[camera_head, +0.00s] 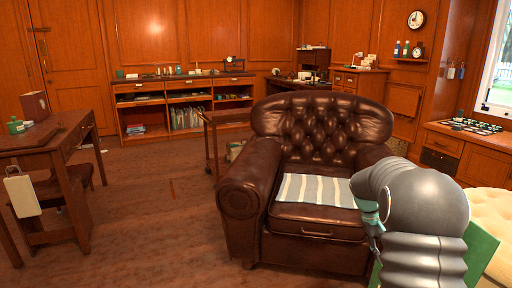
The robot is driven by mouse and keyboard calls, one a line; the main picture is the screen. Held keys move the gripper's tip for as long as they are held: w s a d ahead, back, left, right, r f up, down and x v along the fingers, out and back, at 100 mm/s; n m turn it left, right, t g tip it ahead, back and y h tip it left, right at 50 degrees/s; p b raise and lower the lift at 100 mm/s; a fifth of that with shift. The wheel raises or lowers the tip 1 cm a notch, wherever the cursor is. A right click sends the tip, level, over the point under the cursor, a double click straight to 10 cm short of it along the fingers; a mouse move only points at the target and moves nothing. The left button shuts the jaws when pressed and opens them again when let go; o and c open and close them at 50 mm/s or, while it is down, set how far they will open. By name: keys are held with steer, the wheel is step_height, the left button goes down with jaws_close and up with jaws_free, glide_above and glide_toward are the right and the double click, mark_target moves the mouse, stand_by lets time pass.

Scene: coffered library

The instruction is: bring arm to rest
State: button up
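My arm (420,205) shows at the lower right as a large grey rounded joint with a ribbed section below it. A teal band is on its left side. It stands in front of the right side of the brown leather armchair and hides part of it. I see no gripper fingers in this view. A green flat panel (481,248) shows behind my arm; I cannot tell what it is.
The leather armchair (240,195) with a striped cloth (312,190) stands close ahead. A wooden desk (40,140) is at left, low shelves (182,88) at the back. A cream tufted seat (492,210) and cabinet (470,142) are at right. Floor at left centre is clear.

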steer(key=s+a+r+t+y, duration=0.2)
steer(key=s+a+r+t, duration=0.2)
steer(key=s+a, duration=0.7)
steer(key=s+a+r+t+y, duration=0.2)
steer(key=s+a+r, duration=0.6)
steer(key=s, duration=1)
steer(key=a+t, duration=0.2)
steer(key=a, duration=0.1)
steer(key=shift+a, duration=0.4)
steer(key=shift+r, duration=0.1)
steer(key=shift+c, duration=0.3)
